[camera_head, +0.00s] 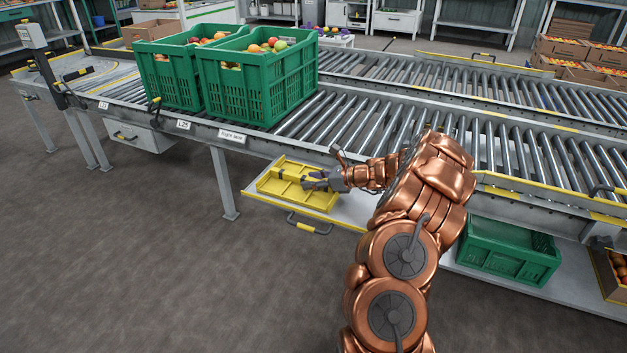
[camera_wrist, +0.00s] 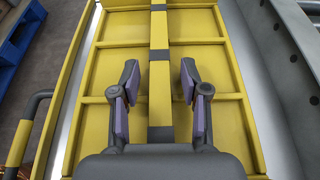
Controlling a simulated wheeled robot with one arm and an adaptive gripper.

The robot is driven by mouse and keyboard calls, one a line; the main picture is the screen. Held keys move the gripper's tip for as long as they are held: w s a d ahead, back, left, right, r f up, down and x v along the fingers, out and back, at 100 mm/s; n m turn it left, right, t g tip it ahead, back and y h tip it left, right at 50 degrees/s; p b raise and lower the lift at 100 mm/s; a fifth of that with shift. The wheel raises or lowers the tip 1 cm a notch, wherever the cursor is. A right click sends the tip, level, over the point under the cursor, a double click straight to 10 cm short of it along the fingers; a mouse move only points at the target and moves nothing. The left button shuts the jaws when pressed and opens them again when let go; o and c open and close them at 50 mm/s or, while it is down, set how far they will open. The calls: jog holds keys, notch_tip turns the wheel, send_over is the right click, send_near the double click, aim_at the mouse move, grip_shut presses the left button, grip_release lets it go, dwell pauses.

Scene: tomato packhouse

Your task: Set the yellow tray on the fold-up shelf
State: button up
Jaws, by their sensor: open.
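The yellow tray (camera_head: 272,185) lies flat on the fold-up shelf (camera_head: 346,212), which sticks out from the front of the roller conveyor. In the wrist view the tray (camera_wrist: 112,60) fills most of the picture, with ribs dividing it and a grey-and-yellow bar (camera_wrist: 159,62) along its middle. My gripper (camera_head: 306,182) is over the tray. In the wrist view my gripper (camera_wrist: 158,84) is open, with one purple-padded finger on each side of the bar and gaps between. I cannot tell whether the fingers touch the tray floor.
Two green crates of tomatoes (camera_head: 262,92) stand on the conveyor (camera_head: 350,112) behind. An empty green crate (camera_head: 507,251) sits on a lower ledge at the right. A handle (camera_head: 308,226) juts from the shelf's front edge. The floor (camera_head: 120,260) at front left is clear.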

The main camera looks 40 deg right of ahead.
jog(key=shift+r, duration=0.15)
jog(key=p+v, duration=0.3)
jog(key=v, duration=0.9)
jog(key=s+a+r+n+g+y, duration=0.1)
jog(key=a+r+n+g, duration=0.25)
jog(key=a, duration=0.65)
jog(key=s+a+r+n+g+y, duration=0.1)
jog(key=s+a+r+n+g, duration=0.1)
jog(key=a+n, duration=0.5)
jog(key=s+a+r+n+g+y, duration=0.1)
jog(key=a+r+n+g, duration=0.1)
jog(key=a, duration=1)
jog(key=s+a+n+g+h, duration=0.25)
jog(key=s+a+n, duration=0.35)
jog(key=s, duration=0.4)
jog(key=s+a+n+g+h, duration=0.2)
jog(key=s+a+n+g, duration=0.3)
jog(key=s, duration=0.5)
jog(key=s+d+n+h, duration=0.2)
jog(key=s+n, duration=0.1)
jog(key=s, duration=0.3)
jog(key=s+d+n+h, duration=0.2)
jog(key=s+n+h, duration=0.1)
jog(key=s, duration=0.4)
jog(key=shift+s+d+f, duration=0.3)
jog(key=shift+s+f, duration=0.05)
